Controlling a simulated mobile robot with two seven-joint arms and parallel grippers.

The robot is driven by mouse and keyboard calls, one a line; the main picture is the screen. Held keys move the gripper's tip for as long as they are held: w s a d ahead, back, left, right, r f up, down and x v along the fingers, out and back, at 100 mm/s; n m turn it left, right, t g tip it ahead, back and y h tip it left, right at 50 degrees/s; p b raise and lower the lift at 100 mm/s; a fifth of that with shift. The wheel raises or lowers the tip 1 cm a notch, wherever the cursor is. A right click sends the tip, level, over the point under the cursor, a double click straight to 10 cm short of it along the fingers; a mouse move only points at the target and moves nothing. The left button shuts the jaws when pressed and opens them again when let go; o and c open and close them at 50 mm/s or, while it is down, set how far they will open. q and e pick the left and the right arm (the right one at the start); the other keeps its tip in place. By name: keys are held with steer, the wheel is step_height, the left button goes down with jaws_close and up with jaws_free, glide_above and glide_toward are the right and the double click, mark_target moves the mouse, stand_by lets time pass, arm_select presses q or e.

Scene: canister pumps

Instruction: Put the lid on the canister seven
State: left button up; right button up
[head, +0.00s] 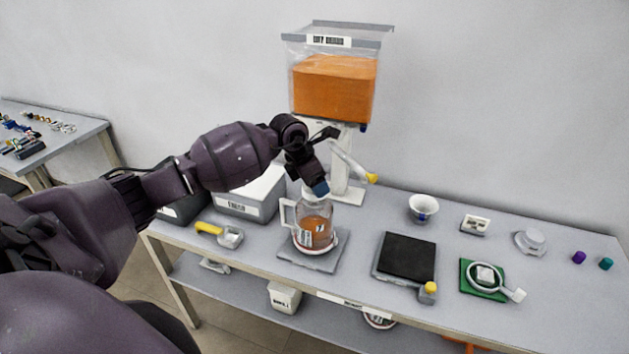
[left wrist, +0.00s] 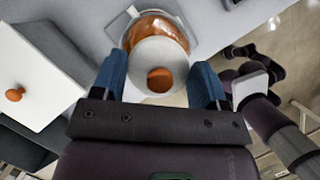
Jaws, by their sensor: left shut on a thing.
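Whether lid and rim touch cannot be told.
A dispenser hopper (head: 334,88) with orange contents stands behind, its white spout arm (head: 349,160) close right of my gripper. A black-topped scale (head: 406,257), white cup (head: 423,208) and green mat (head: 470,282) are right.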

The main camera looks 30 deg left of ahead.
arm_select(q)
steer(key=shift+f+b, duration=0.35)
steer(key=shift+f, duration=0.1)
stand_by(0.5)
steer(key=shift+f, duration=0.35)
steer(key=shift+f+b, duration=0.15)
steer(key=shift+b, duration=0.3)
stand_by(0.8)
stand_by(0.4)
steer(key=o, duration=1)
steer(key=shift+o, duration=0.2)
